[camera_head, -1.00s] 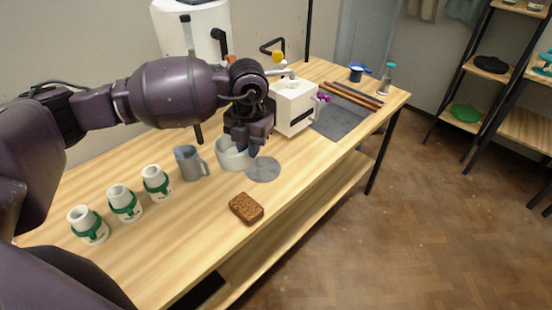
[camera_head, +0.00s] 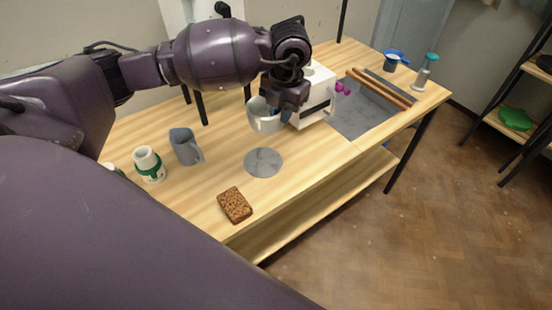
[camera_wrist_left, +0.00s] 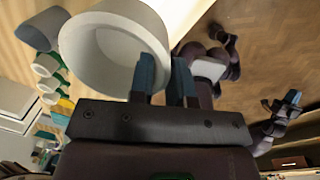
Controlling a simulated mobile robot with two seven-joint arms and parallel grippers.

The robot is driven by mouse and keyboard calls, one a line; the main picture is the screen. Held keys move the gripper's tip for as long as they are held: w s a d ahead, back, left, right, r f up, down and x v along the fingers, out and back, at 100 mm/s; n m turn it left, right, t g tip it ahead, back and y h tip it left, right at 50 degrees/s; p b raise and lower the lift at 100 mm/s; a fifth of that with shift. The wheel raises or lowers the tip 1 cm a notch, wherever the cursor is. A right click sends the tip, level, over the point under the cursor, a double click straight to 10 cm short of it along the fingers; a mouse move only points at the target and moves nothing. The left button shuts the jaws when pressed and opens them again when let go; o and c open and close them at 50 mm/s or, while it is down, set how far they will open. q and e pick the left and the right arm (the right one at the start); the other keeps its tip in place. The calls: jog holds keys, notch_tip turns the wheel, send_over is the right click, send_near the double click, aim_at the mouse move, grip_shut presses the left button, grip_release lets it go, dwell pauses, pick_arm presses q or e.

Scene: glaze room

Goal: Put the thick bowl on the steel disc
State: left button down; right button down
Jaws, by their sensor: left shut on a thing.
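The thick bowl (camera_head: 262,119) is white with a thick wall. My left gripper (camera_head: 279,112) is shut on its right-hand wall. The bowl appears raised above the table, a little beyond the steel disc. In the left wrist view the bowl (camera_wrist_left: 92,30) shows its open mouth, and the blue fingertips of the left gripper (camera_wrist_left: 165,78) pinch its rim. The steel disc (camera_head: 263,162) is flat, round and grey, and lies bare on the wooden table. My right gripper cannot be made out for certain in the head view.
A brown sponge-like block (camera_head: 235,205) lies in front of the disc. A grey jug (camera_head: 186,147) and a green-banded white cup (camera_head: 149,166) stand to the left. A white boxy machine (camera_head: 318,92) stands right of the bowl. A grey slab (camera_head: 362,110) with brown rods lies farther right.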

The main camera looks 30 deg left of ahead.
pick_arm(q)
notch_tip(320, 180, down, 18)
jog(key=shift+r+b, duration=0.1)
jog(key=shift+b, duration=0.2)
dwell(0.3)
